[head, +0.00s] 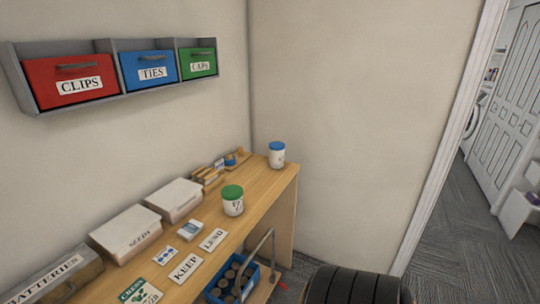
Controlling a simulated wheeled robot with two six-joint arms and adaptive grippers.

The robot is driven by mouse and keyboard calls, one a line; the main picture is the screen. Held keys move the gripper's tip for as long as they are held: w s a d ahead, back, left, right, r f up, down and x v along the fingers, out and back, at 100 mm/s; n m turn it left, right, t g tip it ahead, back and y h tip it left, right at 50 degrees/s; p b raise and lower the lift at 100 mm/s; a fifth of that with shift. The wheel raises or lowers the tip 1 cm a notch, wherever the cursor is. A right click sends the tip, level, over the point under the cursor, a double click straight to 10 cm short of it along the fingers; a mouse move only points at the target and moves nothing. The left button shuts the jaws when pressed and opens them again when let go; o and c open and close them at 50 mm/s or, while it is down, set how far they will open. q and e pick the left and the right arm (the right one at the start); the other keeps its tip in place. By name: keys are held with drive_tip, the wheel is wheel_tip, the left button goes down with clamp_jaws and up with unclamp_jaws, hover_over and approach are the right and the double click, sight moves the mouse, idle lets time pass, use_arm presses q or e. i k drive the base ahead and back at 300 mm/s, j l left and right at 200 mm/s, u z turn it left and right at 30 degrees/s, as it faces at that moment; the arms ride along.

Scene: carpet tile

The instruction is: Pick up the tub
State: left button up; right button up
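Two white tubs stand upright on the wooden bench (262,199). The tub with the green lid (233,204) is near the middle of the bench, by its front edge. The tub with the blue lid (277,158) is at the far right end, close to the wall. Both lids look closed. Each tub has a dark marking on its front, too small to read. Neither of my grippers is in view, and nothing touches the tubs.
White boxes (127,231), a BATTERIES case (52,277) and cards such as KEEP (186,268) lie on the bench. A blue carrier of jars (225,283) is at its front. Black tyre-like shapes (350,286) stand below right. Labelled bins (149,69) hang above.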

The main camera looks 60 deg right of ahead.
sight(277, 148)
drive_tip(key=z, duration=2.05)
drive_tip(key=i+l+u, duration=0.1)
drive_tip(key=u, duration=0.25)
drive_tip(key=i+l+u, duration=0.1)
drive_tip(key=u, duration=0.3)
drive_tip(key=l+u, duration=0.2)
drive_tip(key=u, duration=0.15)
drive_tip(key=i+l+u, duration=0.2)
drive_tip(key=l, duration=0.6)
drive_tip(key=i+l+u, duration=0.15)
drive_tip(key=l, duration=0.65)
drive_tip(key=l+u, duration=0.2)
drive_tip(key=l, duration=0.6)
